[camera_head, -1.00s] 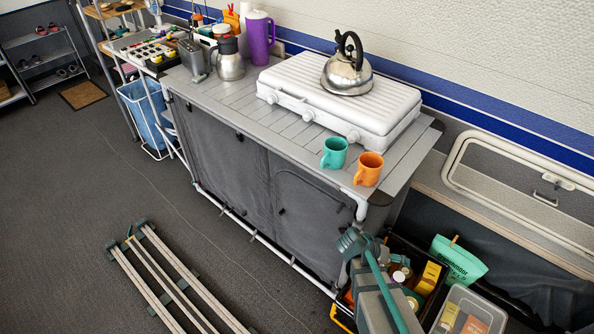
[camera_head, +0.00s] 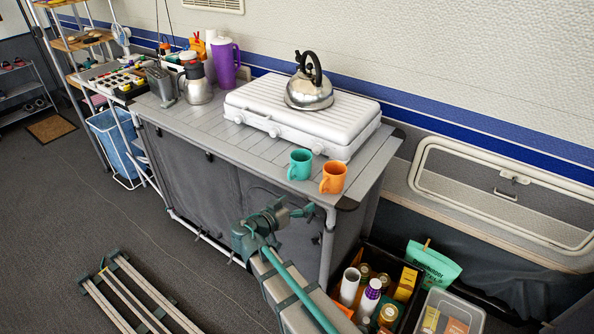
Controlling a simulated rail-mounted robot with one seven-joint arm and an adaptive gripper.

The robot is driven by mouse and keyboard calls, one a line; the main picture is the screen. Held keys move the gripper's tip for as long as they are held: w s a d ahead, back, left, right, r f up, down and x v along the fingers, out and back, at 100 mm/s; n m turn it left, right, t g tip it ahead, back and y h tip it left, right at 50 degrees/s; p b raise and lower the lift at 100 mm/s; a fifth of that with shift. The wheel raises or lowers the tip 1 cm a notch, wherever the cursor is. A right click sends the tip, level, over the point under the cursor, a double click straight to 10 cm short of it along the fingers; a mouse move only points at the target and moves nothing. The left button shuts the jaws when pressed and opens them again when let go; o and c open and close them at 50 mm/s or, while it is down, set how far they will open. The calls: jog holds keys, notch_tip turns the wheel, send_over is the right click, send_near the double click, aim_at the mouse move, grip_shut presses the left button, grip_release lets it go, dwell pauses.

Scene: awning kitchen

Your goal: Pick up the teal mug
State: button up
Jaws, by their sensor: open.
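The teal mug (camera_head: 300,165) stands upright near the front right corner of the grey slatted countertop (camera_head: 228,138). An orange mug (camera_head: 333,177) stands close beside it on the right. My gripper (camera_head: 303,210) is at the end of my grey and green arm, in front of the cabinet's right part. In the picture it is just below the teal mug and apart from it. It is open, with nothing seen in it. Its fingers are small and partly unclear from this angle.
A white stove (camera_head: 300,115) with a steel kettle (camera_head: 309,88) stands behind the mugs. A steel jug (camera_head: 197,85) and purple pitcher (camera_head: 225,65) stand further left. A black crate (camera_head: 412,318) of jars is on the floor at the right. The countertop left of the teal mug is clear.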

aim_at(295, 166)
jog(key=a+r+t, duration=0.1)
jog(key=r, duration=0.2)
jog(key=a+r+m+t, duration=0.1)
jog(key=a+r, duration=0.1)
jog(key=w+a+r+m+t, duration=0.1)
jog(key=a+r, duration=0.1)
jog(key=r, duration=0.1)
jog(key=shift+a+r, duration=0.2)
jog(key=shift+r, duration=0.1)
jog(key=shift+p+x, duration=1.35)
jog(key=shift+x, duration=3.85)
jog(key=shift+f, duration=0.1)
jog(key=c, duration=1.2)
